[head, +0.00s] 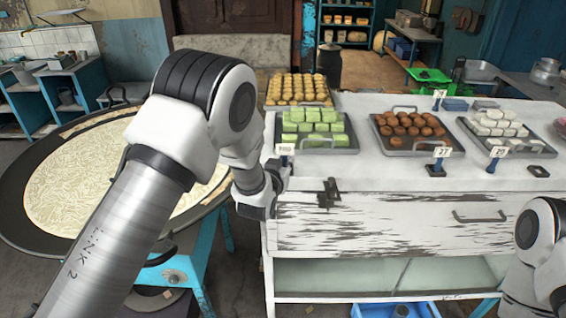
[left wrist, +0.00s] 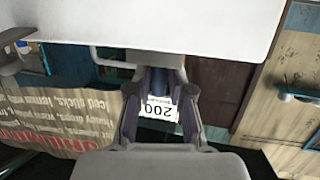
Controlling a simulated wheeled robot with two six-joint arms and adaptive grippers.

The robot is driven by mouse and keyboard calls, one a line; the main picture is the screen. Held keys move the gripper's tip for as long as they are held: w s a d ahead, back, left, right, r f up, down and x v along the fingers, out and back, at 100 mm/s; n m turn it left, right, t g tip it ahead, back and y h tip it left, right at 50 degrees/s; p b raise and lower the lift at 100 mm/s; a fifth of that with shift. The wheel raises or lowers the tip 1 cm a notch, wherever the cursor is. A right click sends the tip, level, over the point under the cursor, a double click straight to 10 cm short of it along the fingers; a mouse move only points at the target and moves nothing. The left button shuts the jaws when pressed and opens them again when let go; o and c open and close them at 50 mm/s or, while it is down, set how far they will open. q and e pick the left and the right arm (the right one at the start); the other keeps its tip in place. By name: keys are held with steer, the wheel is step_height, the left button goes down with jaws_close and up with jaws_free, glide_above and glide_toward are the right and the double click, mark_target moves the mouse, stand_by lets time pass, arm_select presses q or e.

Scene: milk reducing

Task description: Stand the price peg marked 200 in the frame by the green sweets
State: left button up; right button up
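The price peg (left wrist: 160,109) marked 200 shows upside down between the fingers of my left gripper (left wrist: 160,92) in the left wrist view. In the head view its small white card (head: 285,149) stands just above my left gripper (head: 281,168), at the left front edge of the white counter. The gripper appears shut on it. The green sweets (head: 313,128) lie on a dark tray behind and right of the gripper. A dark frame (head: 328,193) stands at the counter's front edge, right of the gripper and apart from it. My right gripper is not in view.
The white counter (head: 380,181) also bears trays of brown sweets (head: 407,124) and white sweets (head: 497,124). Other cards (head: 442,152) and (head: 498,152) stand in front of these trays. An empty dark base (head: 538,171) sits further right. A large round pan (head: 40,240) is at left.

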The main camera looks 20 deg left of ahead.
arm_select(q)
steer(key=shift+o, duration=0.3)
steer(key=shift+s+d+r, duration=0.15)
steer(key=shift+s+r, duration=0.15)
steer(key=shift+s, duration=0.25)
steer(key=b+v, duration=0.4)
steer(key=v, duration=0.7)
steer(key=s+a+f+g, duration=0.2)
steer(key=s+f+g, duration=0.2)
steer(key=s+f, duration=0.55)
steer(key=s+a+f+g, duration=0.1)
steer(key=s+f+g, duration=0.3)
steer(key=f, duration=1)
steer(key=s+f+g, duration=0.3)
steer(key=s+f, duration=0.3)
steer(key=s, duration=0.4)
steer(key=s+a+f+g, duration=0.1)
steer(key=s+f+g, duration=0.3)
steer(key=s, duration=0.6)
steer(key=shift+s+a+f, duration=0.3)
steer(key=shift+s+f, duration=0.05)
steer(key=shift+f, duration=0.55)
